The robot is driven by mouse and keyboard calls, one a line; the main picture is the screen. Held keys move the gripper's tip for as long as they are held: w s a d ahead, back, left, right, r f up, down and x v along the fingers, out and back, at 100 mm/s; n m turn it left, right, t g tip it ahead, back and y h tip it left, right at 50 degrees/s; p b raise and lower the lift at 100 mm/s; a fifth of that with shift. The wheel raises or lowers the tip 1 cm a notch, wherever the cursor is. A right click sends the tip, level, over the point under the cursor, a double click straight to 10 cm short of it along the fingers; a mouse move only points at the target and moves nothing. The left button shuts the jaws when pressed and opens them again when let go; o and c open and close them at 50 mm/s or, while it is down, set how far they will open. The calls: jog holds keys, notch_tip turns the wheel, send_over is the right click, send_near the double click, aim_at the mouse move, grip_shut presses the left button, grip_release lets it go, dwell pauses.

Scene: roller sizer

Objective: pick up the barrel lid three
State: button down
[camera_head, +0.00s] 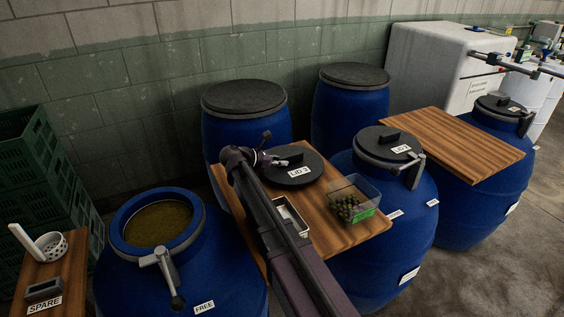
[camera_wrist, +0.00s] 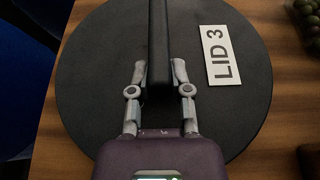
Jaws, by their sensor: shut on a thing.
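Lid three is a round black disc (camera_head: 297,178) with a raised bar handle and a white "LID 3" label. It lies on, or just at, a wooden board (camera_head: 330,232) between the barrels. It also fills much of the wrist view (camera_wrist: 100,80). My gripper (camera_head: 266,158) reaches in from the left of the lid. In the wrist view my gripper (camera_wrist: 158,75) has one finger on each side of the black bar handle (camera_wrist: 158,40) and is shut on it. I cannot tell whether the lid touches the board.
An open blue barrel labelled FREE (camera_head: 195,280) holds brownish contents. A clear tub of olives (camera_head: 352,200) and a metal tray (camera_head: 290,215) share the board. Lidded barrels (camera_head: 385,230) stand around. Green crates (camera_head: 40,165) and a spare shelf (camera_head: 55,275) are at left.

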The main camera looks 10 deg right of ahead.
jog(key=shift+r+p, duration=4.35)
jog(key=shift+r, duration=0.25)
